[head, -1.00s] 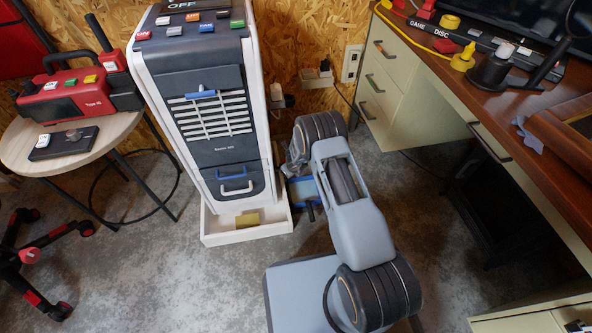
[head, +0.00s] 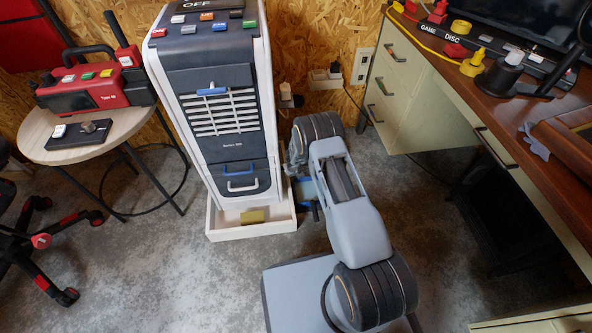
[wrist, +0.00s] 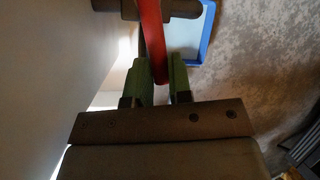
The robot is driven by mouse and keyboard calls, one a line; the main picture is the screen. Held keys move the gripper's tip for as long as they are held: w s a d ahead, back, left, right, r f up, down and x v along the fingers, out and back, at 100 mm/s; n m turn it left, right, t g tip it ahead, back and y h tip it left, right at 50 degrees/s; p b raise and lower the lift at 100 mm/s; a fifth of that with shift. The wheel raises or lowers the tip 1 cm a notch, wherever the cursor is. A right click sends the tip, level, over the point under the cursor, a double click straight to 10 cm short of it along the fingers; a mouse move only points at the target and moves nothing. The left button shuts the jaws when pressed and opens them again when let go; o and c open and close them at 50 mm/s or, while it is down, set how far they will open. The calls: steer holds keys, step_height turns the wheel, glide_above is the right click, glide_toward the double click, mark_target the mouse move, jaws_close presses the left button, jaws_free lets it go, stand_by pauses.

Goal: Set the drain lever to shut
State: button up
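In the wrist view, a red lever (wrist: 152,38) runs down from a dark pipe-like fitting (wrist: 172,8) at the top. My gripper (wrist: 163,84) has green fingers, one on each side of the lever's lower end. The fingers are close together and appear to press on it. The grey cooler (head: 217,137) fills the left of the wrist view as a pale wall. In the head view, my arm reaches to the cooler's right side, and my own arm hides the lever and most of the gripper. I cannot read any lever marking.
A blue-rimmed tray (wrist: 205,48) lies below the fitting. A round stool (head: 45,152) is at left, a desk (head: 520,110) at right. The floor between the cooler and desk is partly clear.

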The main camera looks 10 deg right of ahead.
steer(key=o, duration=0.4)
steer(key=shift+r, duration=0.1)
steer(key=p+v, duration=0.2)
steer(key=v, duration=1.1)
steer(key=shift+s+r+p, duration=0.2)
steer(key=shift+r+p, duration=0.1)
steer(key=shift+p, duration=0.1)
